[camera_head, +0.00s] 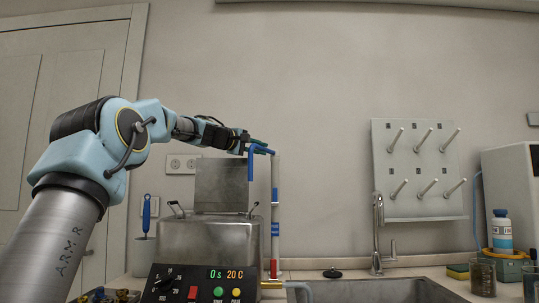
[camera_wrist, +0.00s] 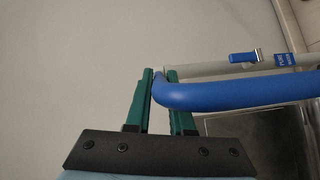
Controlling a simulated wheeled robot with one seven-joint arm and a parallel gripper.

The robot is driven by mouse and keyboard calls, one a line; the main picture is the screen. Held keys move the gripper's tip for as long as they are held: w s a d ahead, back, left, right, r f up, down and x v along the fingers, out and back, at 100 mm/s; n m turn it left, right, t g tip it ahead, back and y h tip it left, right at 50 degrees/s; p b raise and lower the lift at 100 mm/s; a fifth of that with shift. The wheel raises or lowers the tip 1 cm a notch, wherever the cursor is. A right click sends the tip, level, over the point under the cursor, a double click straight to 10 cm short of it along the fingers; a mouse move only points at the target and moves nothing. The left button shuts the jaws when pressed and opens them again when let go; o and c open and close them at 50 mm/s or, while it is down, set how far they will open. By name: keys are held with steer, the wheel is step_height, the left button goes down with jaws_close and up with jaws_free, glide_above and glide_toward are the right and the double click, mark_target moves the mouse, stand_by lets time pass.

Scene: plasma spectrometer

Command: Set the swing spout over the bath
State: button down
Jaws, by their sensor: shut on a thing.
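The swing spout (camera_head: 251,166) is a blue bent tube at the top of a thin upright pole (camera_head: 275,215) with blue and red bands. Its free end hangs down above the right side of the bath (camera_head: 195,243), a steel tank with its lid (camera_head: 221,186) standing open; exact depth between them is hard to tell. My gripper (camera_head: 257,145) is at the spout's upper bend. In the wrist view, its green fingers (camera_wrist: 160,75) are shut on the blue tube (camera_wrist: 230,93), which runs off to the right. The pole shows behind it with a blue clip (camera_wrist: 245,57).
A control box (camera_head: 205,283) reading "0 s 20C" stands before the bath. A sink (camera_head: 405,290) with a tap (camera_head: 378,235) lies right of the pole. A peg board (camera_head: 417,170) hangs on the wall. A blue-handled tool (camera_head: 147,215) stands left of the bath.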

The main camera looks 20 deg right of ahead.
steer(key=w+a+m+g+p, duration=0.1)
steer(key=g+p, duration=0.1)
steer(key=p, duration=0.2)
steer(key=w+m+g+h+p, duration=0.1)
steer(key=w+m+g+p, duration=0.1)
steer(key=p, duration=0.2)
steer(key=w+a+m+g+p, duration=0.1)
steer(key=g+p, duration=0.1)
steer(key=p, duration=0.2)
steer(key=shift+w+a+r+m+g, duration=0.15)
steer(key=shift+w+a+m+g, duration=0.15)
steer(key=shift+a+g, duration=0.1)
steer(key=shift+w, duration=0.1)
steer(key=shift+g, duration=0.3)
steer(key=c, duration=0.8)
jaws_free()
steer(key=a, duration=0.3)
steer(key=a+b, duration=0.1)
steer(key=a, duration=0.3)
steer(key=a+b, duration=0.1)
steer(key=a, duration=0.2)
steer(key=shift+w+a+r, duration=0.15)
steer(key=shift+a+r, duration=0.1)
steer(key=shift+a, duration=0.1)
